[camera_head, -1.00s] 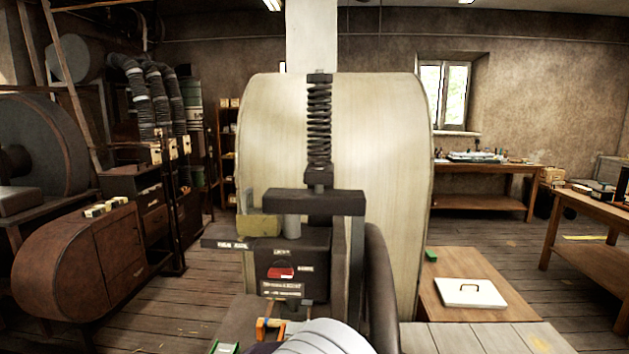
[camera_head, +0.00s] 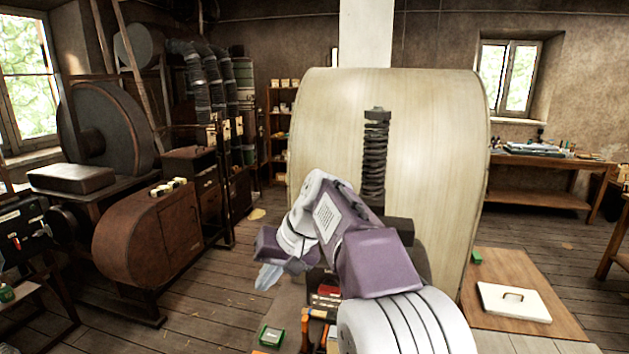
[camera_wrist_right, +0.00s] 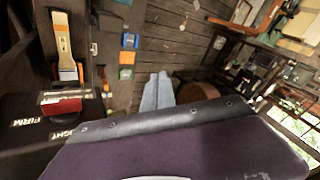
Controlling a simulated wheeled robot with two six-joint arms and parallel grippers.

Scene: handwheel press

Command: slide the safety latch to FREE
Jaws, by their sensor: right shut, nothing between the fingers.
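The press (camera_head: 397,228) stands in front of the big pale drum, its dark spring column upright. My right arm crosses its front and hides most of its head and the shelf at its left. My right gripper (camera_head: 268,276) is shut and empty, left of the press body. In the right wrist view its grey-blue fingers (camera_wrist_right: 157,92) are together and point at open floor. A red piece (camera_head: 328,290) shows on the press's dark front below my arm; in the wrist view it (camera_wrist_right: 62,107) sits near FIRM and LIGHT lettering. I cannot make out a latch marked FREE. My left gripper is out of view.
A green box (camera_head: 270,336) and an orange-handled tool (camera_head: 305,325) lie at the press's foot. A wooden brush (camera_wrist_right: 62,38) lies beside the press in the wrist view. Brown machines (camera_head: 150,240) stand left, beyond open floor.

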